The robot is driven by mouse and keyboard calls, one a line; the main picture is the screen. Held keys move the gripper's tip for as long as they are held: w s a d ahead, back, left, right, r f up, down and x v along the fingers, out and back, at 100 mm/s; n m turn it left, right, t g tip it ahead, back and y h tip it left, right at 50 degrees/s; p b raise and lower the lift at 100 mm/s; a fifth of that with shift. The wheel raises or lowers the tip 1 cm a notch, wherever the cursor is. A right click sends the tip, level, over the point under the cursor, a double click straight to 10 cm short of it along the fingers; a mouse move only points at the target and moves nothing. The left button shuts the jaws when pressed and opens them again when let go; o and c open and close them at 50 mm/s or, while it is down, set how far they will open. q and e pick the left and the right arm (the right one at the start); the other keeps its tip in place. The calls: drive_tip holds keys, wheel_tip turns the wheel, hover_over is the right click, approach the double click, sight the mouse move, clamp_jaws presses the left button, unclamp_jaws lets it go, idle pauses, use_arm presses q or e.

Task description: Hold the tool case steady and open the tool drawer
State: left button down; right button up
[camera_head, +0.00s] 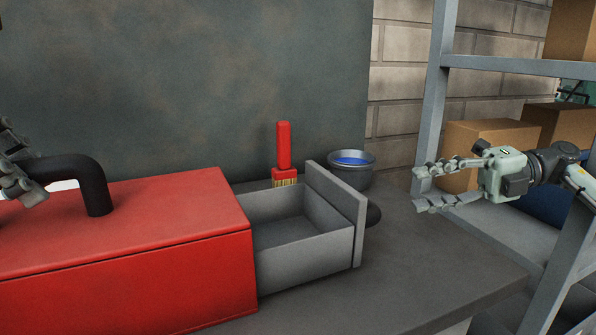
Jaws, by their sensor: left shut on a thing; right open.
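The red tool case (130,240) stands on the grey table at the left and middle, with a black curved handle (92,182) on its top. The grey tool drawer (305,240) sticks out of the case's right end and looks empty inside. Its front panel (340,210) stands at the right, with a dark pull (374,213) partly hidden behind it. My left gripper (22,176) is at the left edge, shut on the case handle and partly out of frame. My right gripper (425,188) is open and empty, in the air to the right of the drawer pull, apart from it.
A red brush (284,155) stands upright behind the drawer. A grey round container (351,172) with blue contents is next to it. A metal shelf (440,90) with cardboard boxes (490,135) stands at the right. The table's front right is clear.

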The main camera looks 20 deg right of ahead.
idle(0.3)
use_arm(q)
drive_tip(key=c, duration=1.2)
unclamp_jaws()
drive_tip(key=shift+w, duration=0.1)
drive_tip(key=v, duration=1.2)
drive_tip(key=o, duration=0.5)
drive_tip(key=shift+c, duration=0.2)
